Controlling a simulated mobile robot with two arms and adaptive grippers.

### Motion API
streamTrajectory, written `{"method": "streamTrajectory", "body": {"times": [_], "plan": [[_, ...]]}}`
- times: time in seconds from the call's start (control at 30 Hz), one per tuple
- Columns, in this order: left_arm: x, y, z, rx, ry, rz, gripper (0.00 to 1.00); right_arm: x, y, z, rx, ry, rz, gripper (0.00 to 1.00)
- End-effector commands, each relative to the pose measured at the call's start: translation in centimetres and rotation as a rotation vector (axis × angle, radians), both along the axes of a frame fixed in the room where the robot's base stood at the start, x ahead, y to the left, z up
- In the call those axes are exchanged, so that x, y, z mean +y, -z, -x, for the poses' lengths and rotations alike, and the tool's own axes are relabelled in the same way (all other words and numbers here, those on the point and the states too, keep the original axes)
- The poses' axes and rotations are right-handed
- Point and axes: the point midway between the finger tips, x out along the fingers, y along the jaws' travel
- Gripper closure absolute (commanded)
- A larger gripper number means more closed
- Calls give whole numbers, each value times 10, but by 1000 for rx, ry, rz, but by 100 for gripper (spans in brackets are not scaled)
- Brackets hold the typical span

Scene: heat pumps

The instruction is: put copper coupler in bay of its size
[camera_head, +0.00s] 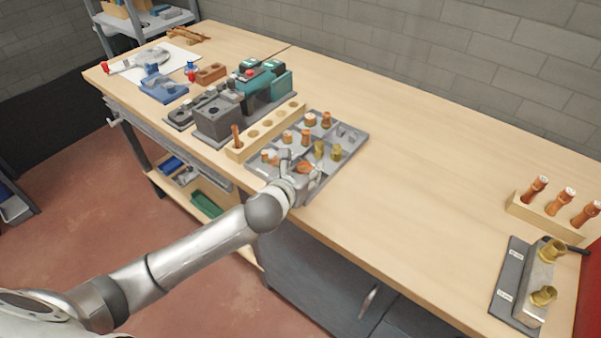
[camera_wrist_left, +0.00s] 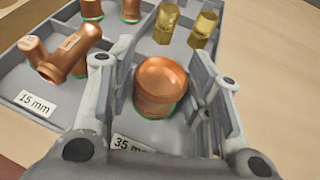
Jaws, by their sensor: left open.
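A copper coupler (camera_wrist_left: 161,80), short, wide and open at the top, stands in a front bay of the grey sorting tray (camera_wrist_left: 62,110). It also shows in the head view (camera_head: 304,167). The bay's label (camera_wrist_left: 130,145) reads "35 m", with the rest hidden by my gripper. My left gripper (camera_wrist_left: 160,92) is open, with one finger on each side of the coupler. I cannot tell whether they touch it. In the head view, the gripper (camera_head: 300,164) is over the front of the tray (camera_head: 350,150). My right gripper is not in view.
Brass fittings (camera_wrist_left: 185,27) and more copper pieces stand in the back bays. A wooden block (camera_head: 240,152) with holes adjoins the tray.

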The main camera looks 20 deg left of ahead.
Motion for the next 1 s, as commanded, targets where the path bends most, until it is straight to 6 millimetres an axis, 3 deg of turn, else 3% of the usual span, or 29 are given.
{"method": "streamTrajectory", "body": {"times": [0.17, 0.6, 0.8, 1.0], "plan": [[1, -7, 15, -2, 1, 0, 55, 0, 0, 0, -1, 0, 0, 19], [7, -38, 90, -1, 1, 0, 55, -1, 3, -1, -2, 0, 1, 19], [9, -46, 107, -1, 1, 1, 55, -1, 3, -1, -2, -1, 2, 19], [9, -47, 110, -1, -1, 1, 55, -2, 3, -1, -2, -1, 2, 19]]}}
